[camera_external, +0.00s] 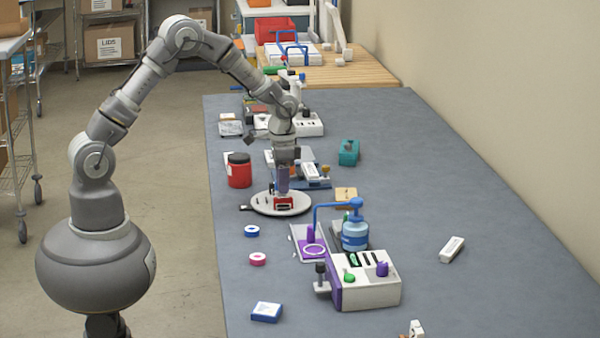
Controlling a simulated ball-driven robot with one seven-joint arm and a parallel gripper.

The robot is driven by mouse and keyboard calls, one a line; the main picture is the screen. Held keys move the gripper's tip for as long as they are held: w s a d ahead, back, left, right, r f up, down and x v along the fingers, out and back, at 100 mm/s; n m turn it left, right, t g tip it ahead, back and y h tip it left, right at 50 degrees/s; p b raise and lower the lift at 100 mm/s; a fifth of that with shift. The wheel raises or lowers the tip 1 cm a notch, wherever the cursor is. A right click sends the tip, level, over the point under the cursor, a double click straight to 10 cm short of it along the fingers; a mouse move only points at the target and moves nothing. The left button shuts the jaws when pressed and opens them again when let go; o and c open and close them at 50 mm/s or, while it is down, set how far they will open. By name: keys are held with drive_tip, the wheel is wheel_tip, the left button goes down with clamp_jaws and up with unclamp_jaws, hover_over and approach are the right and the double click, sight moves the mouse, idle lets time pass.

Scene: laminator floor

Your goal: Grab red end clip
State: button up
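A small red piece with dark parts (284,206), which looks like the red end clip, is on a round white plate (262,208) on the grey-blue table. My arm reaches over from the left, and my gripper (283,193) points straight down directly above the red piece. The fingertips are at or just over its top. The view is too small to tell whether they touch it or are closed on it. The gripper partly hides the back of the plate.
A red jar with a black lid (239,172) stands close behind the plate, to the left. A white and purple machine (365,285) and a blue bottle (355,235) stand to the front right. The table's right side is mostly clear.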

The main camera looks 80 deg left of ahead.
sight(284, 197)
wheel_tip(284, 197, down, 4)
drive_tip(key=shift+d+r+b, duration=0.1)
drive_tip(key=shift+b, duration=0.65)
drive_tip(key=shift+r, duration=0.1)
clamp_jaws()
drive_tip(key=shift+r, duration=0.1)
